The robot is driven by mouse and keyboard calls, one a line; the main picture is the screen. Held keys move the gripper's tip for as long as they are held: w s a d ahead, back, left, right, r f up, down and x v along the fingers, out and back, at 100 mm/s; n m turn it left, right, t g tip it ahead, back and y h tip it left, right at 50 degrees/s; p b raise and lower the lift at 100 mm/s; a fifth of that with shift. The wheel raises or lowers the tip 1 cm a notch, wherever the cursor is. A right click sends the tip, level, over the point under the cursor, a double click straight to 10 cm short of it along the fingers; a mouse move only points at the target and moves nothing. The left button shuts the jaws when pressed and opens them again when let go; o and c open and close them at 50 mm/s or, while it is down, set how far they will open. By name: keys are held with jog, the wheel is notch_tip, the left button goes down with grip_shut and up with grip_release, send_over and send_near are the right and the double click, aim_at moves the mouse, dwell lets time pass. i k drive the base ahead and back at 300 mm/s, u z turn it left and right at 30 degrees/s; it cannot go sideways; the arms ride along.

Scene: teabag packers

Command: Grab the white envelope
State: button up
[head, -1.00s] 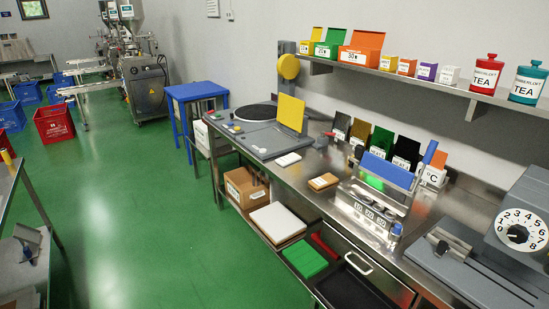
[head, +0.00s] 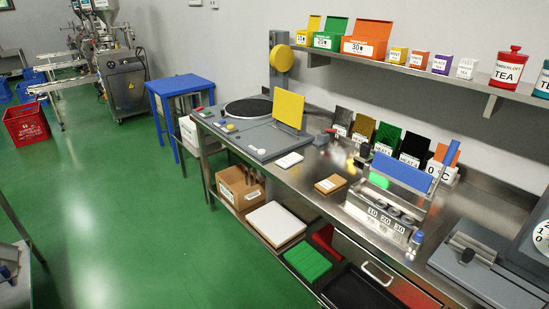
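A small flat white piece (head: 289,160) lies on the steel bench (head: 318,222), in front of the upright yellow panel (head: 289,109). It looks like the white envelope, but it is too small to be certain. It lies flat and apart from the tan flat packet (head: 330,184) to its right. A larger flat white stack or box lid (head: 276,222) lies on the lower shelf below. My gripper is not in view.
A grey machine with a black disc (head: 247,108) stands left of the white piece. A steel holder with a blue panel (head: 401,172) stands to its right. A blue stool (head: 180,84) is beyond the bench end. The green floor (head: 120,215) left of the bench is clear.

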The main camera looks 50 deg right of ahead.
aim_at(290, 160)
jog(key=u, duration=0.2)
jog(key=i, duration=1.1)
